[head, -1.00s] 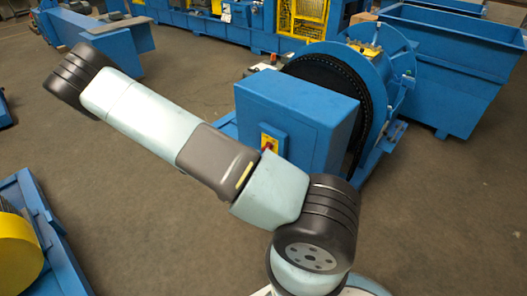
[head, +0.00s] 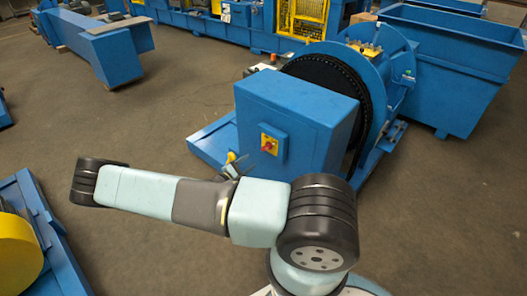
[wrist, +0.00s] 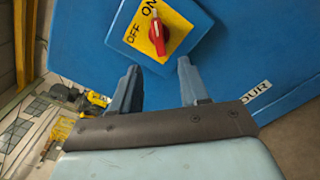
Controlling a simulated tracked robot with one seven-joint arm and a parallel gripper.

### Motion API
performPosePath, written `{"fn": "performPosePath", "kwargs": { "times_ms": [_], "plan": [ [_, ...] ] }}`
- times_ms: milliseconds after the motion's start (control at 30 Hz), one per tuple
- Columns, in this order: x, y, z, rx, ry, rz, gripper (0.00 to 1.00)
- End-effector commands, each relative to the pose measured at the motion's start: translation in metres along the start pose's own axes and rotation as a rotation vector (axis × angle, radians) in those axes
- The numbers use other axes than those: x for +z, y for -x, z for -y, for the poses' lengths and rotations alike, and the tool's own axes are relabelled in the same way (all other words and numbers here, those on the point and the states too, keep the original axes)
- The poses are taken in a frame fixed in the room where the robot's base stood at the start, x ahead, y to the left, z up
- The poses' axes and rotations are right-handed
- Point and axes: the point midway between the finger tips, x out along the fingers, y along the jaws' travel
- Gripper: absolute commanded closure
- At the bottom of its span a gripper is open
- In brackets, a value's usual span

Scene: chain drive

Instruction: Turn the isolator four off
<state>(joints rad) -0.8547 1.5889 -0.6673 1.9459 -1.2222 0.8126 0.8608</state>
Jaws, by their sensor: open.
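The isolator's red handle (wrist: 157,33) sits on a yellow plate (wrist: 170,43) on a blue box in the wrist view. The plate reads ON at its top and OFF at its left. The handle points to ON. In the head view the isolator (head: 268,145) is on the left face of a large blue housing (head: 300,110). My gripper (wrist: 158,67) is open and empty. In the wrist view its fingertips lie just below the handle, apart from it, one to each side. In the head view my arm mostly hides the gripper.
A white label (wrist: 256,91) ending in "OUR" is on the blue housing at the right of the wrist view. A large toothed wheel (head: 350,75) stands behind the housing. A blue bin (head: 455,75) is at the back right. Open floor (head: 130,130) lies to the left.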

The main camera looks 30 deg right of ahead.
Motion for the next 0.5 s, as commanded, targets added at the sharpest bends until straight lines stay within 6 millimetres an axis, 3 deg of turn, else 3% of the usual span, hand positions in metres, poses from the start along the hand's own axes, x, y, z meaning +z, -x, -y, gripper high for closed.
{"fn": "performPosePath", "kwargs": {
  "times_ms": [500],
  "plan": [
    [0.001,-0.09,0.001,-0.002,0.001,0.003,0.55]
  ]
}}
